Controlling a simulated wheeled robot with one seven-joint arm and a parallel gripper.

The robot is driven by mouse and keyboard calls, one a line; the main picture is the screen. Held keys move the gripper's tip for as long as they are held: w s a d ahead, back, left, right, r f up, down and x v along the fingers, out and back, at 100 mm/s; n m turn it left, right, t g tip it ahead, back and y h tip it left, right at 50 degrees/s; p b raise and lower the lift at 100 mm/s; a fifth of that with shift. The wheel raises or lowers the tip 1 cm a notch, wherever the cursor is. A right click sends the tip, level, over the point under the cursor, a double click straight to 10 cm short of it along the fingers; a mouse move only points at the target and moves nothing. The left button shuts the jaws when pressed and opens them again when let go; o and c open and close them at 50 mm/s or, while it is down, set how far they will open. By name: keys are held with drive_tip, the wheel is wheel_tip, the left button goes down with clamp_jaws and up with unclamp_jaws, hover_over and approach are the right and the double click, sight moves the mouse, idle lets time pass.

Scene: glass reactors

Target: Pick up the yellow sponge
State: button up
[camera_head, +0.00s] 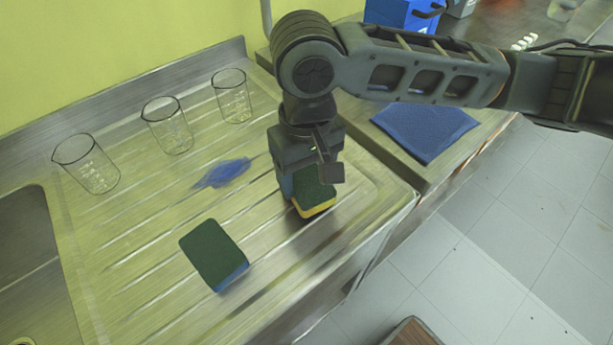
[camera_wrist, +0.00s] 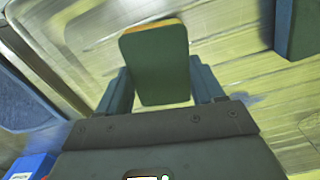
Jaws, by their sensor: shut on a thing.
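The yellow sponge (camera_head: 315,196), with a dark green top, is between the fingers of my gripper (camera_head: 307,182) at the right part of the metal drainboard. In the wrist view the sponge (camera_wrist: 156,64) shows its green face and a thin yellow edge. The fingers of my gripper (camera_wrist: 157,88) are shut on its two sides. I cannot tell whether the sponge still touches the drainboard. A second sponge, blue with a dark green top (camera_head: 214,253), lies to the left and nearer; part of it shows in the wrist view (camera_wrist: 298,28).
Three glass beakers (camera_head: 87,163) (camera_head: 167,126) (camera_head: 232,96) stand along the back of the ribbed drainboard (camera_head: 130,245). A blue stain or smear (camera_head: 225,173) lies between them and the sponges. A folded blue cloth (camera_head: 425,130) lies on the counter at right. A sink (camera_head: 28,262) is at far left.

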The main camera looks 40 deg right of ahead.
wheel_tip(320, 180, up, 3)
drive_tip(key=shift+f, duration=0.1)
drive_tip(key=s+d+r+p, duration=0.1)
drive_tip(key=s+d+r, duration=0.5)
drive_tip(key=s+d, duration=0.2)
drive_tip(key=shift+s+r, duration=0.2)
drive_tip(key=shift+r, duration=0.1)
drive_tip(key=o, duration=0.5)
drive_tip(key=shift+c, duration=0.2)
drive_tip(key=c, duration=0.4)
drive_tip(key=shift+f, duration=0.1)
